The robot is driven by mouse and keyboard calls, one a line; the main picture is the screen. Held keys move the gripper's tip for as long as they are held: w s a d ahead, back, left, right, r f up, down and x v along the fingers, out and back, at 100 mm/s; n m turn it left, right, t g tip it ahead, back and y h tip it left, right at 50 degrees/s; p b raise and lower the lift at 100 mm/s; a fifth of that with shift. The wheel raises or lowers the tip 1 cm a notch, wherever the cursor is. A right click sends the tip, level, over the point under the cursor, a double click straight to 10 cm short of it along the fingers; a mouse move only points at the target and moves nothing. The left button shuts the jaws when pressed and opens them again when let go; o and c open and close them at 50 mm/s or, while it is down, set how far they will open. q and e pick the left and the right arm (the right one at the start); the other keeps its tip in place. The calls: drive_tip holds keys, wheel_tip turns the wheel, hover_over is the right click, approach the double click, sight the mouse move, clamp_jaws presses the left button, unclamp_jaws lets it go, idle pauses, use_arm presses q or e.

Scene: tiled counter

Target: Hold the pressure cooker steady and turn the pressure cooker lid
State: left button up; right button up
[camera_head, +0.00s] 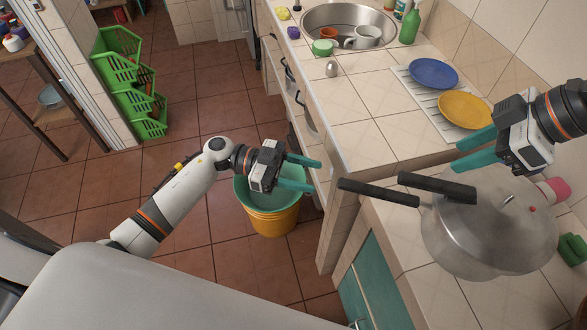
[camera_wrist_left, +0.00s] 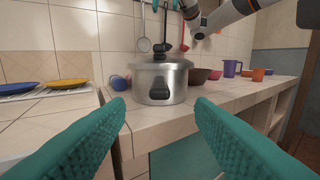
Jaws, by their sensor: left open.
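The silver pressure cooker (camera_head: 455,245) stands upright on the tiled counter, and its body shows in the left wrist view (camera_wrist_left: 145,87). Its lid (camera_head: 490,205) sits on top. Two long black handles point left and are not lined up: one (camera_head: 378,192) reaches past the counter edge, the other (camera_head: 437,187) lies to its right. I cannot tell for sure which belongs to the lid. My left gripper (camera_head: 316,175) is open and empty, left of the handles and apart from them. My right gripper (camera_head: 458,157) is above the cooker's far side, with its fingers apart and nothing between them.
Blue (camera_head: 434,73) and yellow (camera_head: 465,107) plates lie on a rack behind the cooker. A sink (camera_head: 345,20) with cups is farther back. A bucket (camera_head: 270,215) stands on the floor below my left gripper. Utensils hang on the wall, and bowls and a purple mug (camera_wrist_left: 232,68) stand along the counter.

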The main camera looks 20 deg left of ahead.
sight(349, 183)
use_arm(q)
drive_tip(key=d, duration=0.9)
drive_tip(key=shift+w+d, duration=0.25)
clamp_jaws()
idle(1.0)
